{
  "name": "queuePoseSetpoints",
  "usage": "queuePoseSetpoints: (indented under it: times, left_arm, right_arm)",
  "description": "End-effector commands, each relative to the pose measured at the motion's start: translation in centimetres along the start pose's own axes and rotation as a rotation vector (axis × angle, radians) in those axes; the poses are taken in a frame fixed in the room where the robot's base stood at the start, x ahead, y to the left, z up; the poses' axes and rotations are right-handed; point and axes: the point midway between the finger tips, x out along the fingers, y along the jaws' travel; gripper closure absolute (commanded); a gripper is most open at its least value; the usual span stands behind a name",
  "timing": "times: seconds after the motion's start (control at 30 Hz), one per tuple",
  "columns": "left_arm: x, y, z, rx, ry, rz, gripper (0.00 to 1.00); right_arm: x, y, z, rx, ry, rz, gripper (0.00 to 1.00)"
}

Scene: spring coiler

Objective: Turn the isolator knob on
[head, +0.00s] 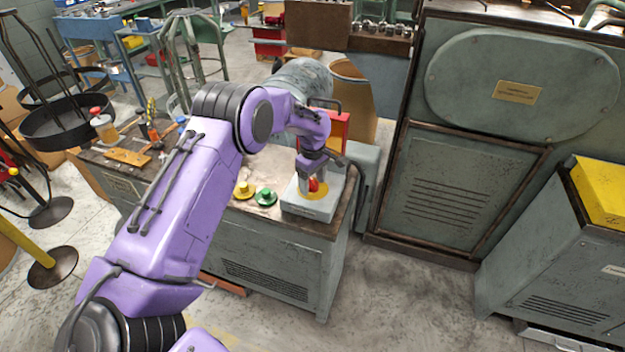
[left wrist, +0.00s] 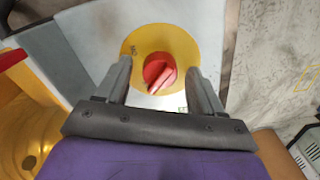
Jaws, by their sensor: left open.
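The red isolator knob (left wrist: 160,74) sits on a round yellow plate (left wrist: 182,42) on a grey box. In the head view the knob (head: 314,185) shows on top of the grey box (head: 308,207) at the right end of the bench. My left gripper (left wrist: 162,80) is open, with one finger on each side of the knob. I cannot tell whether the fingers touch it. The knob's pale pointer mark slants toward the lower left in the wrist view. Lettering on the plate is partly visible. My right gripper is not in view.
A yellow button (head: 244,190) and a green button (head: 265,197) are left of the grey box on the bench. A red panel (head: 334,130) stands behind it. A tall grey cabinet (head: 455,190) is to the right. Tools lie at the bench's left end.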

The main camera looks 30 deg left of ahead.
Motion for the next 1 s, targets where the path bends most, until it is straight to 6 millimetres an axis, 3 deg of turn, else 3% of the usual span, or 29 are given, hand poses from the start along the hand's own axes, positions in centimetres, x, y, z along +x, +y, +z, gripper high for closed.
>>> queuePoseSetpoints:
  times: [0.03,0.2,0.63,1.0]
  left_arm:
    - [0.0,0.0,0.0,0.0,0.0,0.0,0.33]
    - [-0.1,0.0,0.0,0.001,0.0,0.0,0.88]
    - [-0.3,0.1,0.0,0.07,0.0,0.001,0.89]
    - [-0.4,0.1,0.0,0.364,0.0,0.001,0.89]
  right_arm:
    - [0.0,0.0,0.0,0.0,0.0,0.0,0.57]
    - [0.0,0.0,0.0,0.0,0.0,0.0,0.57]
    - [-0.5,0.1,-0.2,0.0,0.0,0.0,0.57]
    - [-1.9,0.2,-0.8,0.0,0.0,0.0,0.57]
